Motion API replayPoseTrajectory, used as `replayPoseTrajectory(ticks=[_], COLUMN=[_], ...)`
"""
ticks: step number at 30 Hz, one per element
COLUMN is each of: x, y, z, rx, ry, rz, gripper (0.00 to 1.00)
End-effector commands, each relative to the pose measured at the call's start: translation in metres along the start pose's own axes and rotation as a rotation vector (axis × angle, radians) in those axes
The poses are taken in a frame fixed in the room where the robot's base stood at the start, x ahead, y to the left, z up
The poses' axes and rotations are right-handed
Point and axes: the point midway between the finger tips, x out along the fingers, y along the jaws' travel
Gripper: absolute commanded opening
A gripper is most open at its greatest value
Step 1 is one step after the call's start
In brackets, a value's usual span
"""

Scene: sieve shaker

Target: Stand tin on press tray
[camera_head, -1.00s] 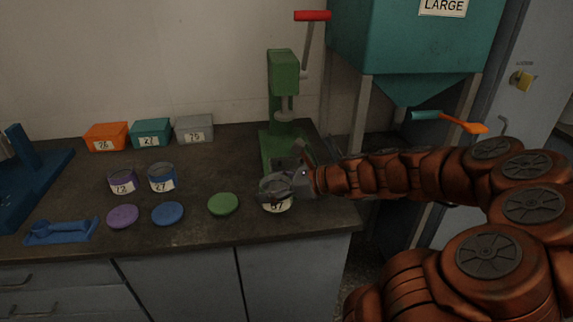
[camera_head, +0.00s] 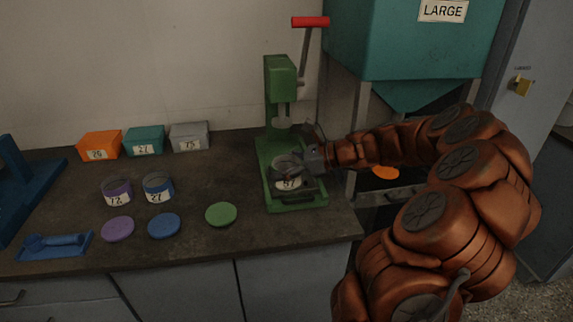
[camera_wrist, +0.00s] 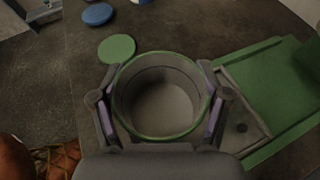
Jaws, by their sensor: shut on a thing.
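My gripper (camera_head: 297,164) is shut on an open, empty-looking tin (camera_head: 287,182) with a green rim and a white number label. In the wrist view the tin (camera_wrist: 163,125) is upright between the two fingers, one on each side. The green press (camera_head: 281,82) stands at the back right of the bench. In the head view the tin appears over the press base, at its tray (camera_head: 305,196). In the wrist view the tray (camera_wrist: 244,122) lies right of the tin, partly hidden by the tin and finger. I cannot tell whether the tin touches it.
A green lid (camera_head: 221,214), a blue lid (camera_head: 164,225) and a purple lid (camera_head: 117,229) lie left of the press. Two labelled tins (camera_head: 158,189) stand behind them. Three bins (camera_head: 145,141) line the wall. The press lever (camera_head: 310,22) is raised. A teal hopper (camera_head: 412,45) is at right.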

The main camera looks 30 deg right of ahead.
Motion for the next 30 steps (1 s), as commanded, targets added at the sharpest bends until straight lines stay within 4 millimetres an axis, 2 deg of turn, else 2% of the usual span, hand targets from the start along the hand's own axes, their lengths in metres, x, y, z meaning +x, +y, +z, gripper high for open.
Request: replayPoseTrajectory(ticks=[6, 12, 22, 30], x=[0.002, 0.003, 0.005, 0.017], y=[-0.034, -0.057, -0.070, -0.070], z=[-0.003, -0.004, -0.007, -0.037], rx=[-0.001, -0.002, 0.001, -0.001], ry=[0.002, 0.003, 0.000, 0.000], rz=[0.000, -0.002, 0.003, -0.001], gripper=[0.40, 0.40, 0.40, 0.40])
